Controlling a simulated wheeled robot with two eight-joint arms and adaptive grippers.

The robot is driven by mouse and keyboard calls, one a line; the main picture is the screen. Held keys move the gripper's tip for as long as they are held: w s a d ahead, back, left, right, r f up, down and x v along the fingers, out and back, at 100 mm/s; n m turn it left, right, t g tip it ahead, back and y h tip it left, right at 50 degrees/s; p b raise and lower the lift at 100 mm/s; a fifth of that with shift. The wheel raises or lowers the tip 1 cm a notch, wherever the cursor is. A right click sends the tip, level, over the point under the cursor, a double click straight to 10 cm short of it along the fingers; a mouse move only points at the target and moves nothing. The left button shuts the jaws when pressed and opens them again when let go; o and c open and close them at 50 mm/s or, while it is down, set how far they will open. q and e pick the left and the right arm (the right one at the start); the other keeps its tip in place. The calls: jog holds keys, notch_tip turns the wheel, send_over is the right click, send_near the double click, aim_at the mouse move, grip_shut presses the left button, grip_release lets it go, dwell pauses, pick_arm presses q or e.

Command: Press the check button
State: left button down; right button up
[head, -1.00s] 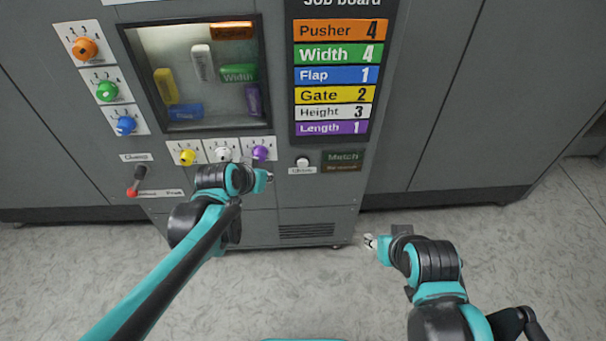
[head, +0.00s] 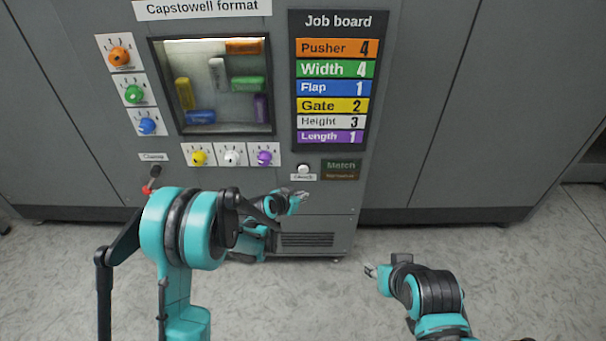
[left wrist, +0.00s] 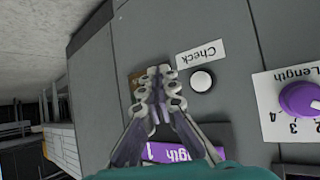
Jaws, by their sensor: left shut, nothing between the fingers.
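The check button (head: 303,168) is a small round white button on the grey machine front, below the job board, with a "Check" label under it. In the left wrist view the button (left wrist: 201,81) shows beside its label (left wrist: 202,53). My left gripper (head: 303,195) is just below the button in the head view. In the left wrist view its fingers (left wrist: 158,74) are closed together and empty, to the left of the button, with a visible sideways offset. Touch with the panel cannot be told. My right gripper (head: 370,271) is low in front of the machine, far from the button.
The Match panel (head: 341,169) is dark, right of the button. White and purple knobs (head: 232,158) (head: 264,158) sit to its left. The job board (head: 333,85) and a display window (head: 212,88) are above. The clamp lever (head: 151,182) is partly behind my left arm.

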aim_at(303, 170)
pick_arm(q)
jog(key=w+p, duration=0.1)
jog(key=w, duration=0.7)
jog(key=shift+w, duration=0.4)
jog(key=shift+w, duration=0.15)
dwell(1.3)
jog(key=shift+w, duration=0.3)
jog(key=shift+w, duration=0.45)
dwell(0.7)
jog(key=shift+s, duration=0.1)
jog(key=shift+s+b, duration=0.4)
jog(key=shift+s, duration=0.4)
jog(key=shift+s, duration=0.1)
